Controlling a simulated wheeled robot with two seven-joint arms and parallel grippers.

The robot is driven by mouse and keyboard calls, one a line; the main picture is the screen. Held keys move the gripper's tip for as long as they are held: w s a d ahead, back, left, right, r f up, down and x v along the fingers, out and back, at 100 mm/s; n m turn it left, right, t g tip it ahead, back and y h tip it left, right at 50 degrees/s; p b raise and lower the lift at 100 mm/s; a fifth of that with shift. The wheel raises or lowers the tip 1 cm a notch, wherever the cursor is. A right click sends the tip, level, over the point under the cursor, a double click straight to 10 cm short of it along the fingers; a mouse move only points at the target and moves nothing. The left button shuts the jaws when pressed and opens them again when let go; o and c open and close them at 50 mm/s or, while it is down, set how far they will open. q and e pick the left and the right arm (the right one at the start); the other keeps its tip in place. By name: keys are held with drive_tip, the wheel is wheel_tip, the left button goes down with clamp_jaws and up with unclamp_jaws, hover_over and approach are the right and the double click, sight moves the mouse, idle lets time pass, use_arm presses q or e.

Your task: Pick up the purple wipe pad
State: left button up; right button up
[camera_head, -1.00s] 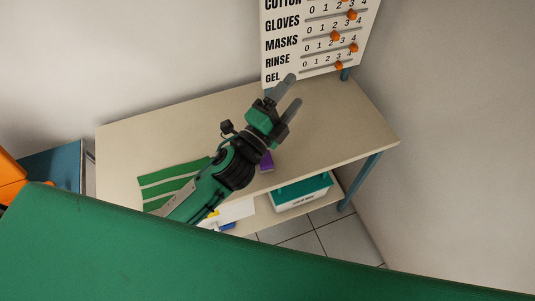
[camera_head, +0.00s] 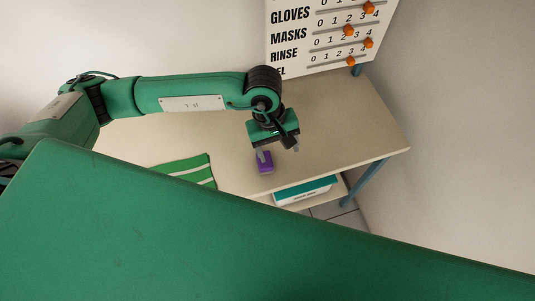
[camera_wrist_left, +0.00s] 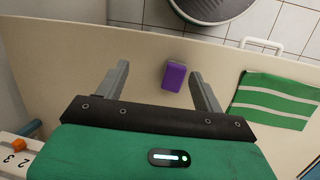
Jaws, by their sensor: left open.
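The purple wipe pad (camera_head: 265,167) lies on the beige table near its front edge. In the left wrist view the purple wipe pad (camera_wrist_left: 174,77) shows between the two fingers, beyond their tips and nearer the right finger. My left gripper (camera_head: 278,152) is open and empty, pointing down above the table; one finger overlaps the pad in the head view. In the left wrist view the left gripper (camera_wrist_left: 159,70) has its fingers spread wide. Contact with the pad does not show. My right gripper is out of view.
A green striped cloth (camera_head: 188,170) lies left of the pad, also seen in the left wrist view (camera_wrist_left: 275,100). A board with orange sliders (camera_head: 335,35) stands at the back. A teal-and-white box (camera_head: 305,190) sits on the lower shelf. The table's right part (camera_head: 350,130) is clear.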

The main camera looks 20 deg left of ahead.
use_arm(q)
drive_tip(key=w+a+t+y, duration=0.1)
drive_tip(key=w+a+y, duration=0.1)
drive_tip(key=w+a, duration=0.15)
drive_tip(key=p, duration=0.3)
hover_over(267, 167)
drive_tip(key=w+a, duration=0.2)
drive_tip(key=w, duration=0.1)
drive_tip(key=shift+m+y, duration=0.3)
drive_tip(key=shift+m, duration=0.1)
drive_tip(key=f, duration=0.8)
drive_tip(key=shift+s+d+f, duration=0.1)
drive_tip(key=shift+s+f, duration=0.1)
drive_tip(key=shift+s+d+f, duration=0.1)
drive_tip(key=shift+s+f, duration=0.05)
drive_tip(key=shift+f, duration=0.2)
drive_tip(key=f+p, duration=0.1)
drive_tip(key=f, duration=0.1)
drive_tip(key=f+p, duration=0.1)
drive_tip(key=f, duration=0.1)
drive_tip(key=shift+s+d+p, duration=0.25)
drive_tip(key=shift+s+p, duration=0.05)
drive_tip(key=shift+s, duration=0.05)
drive_tip(key=shift+f, duration=0.4)
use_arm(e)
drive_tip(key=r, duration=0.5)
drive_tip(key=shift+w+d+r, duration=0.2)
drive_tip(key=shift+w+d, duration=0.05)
use_arm(q)
drive_tip(key=shift+c, duration=0.4)
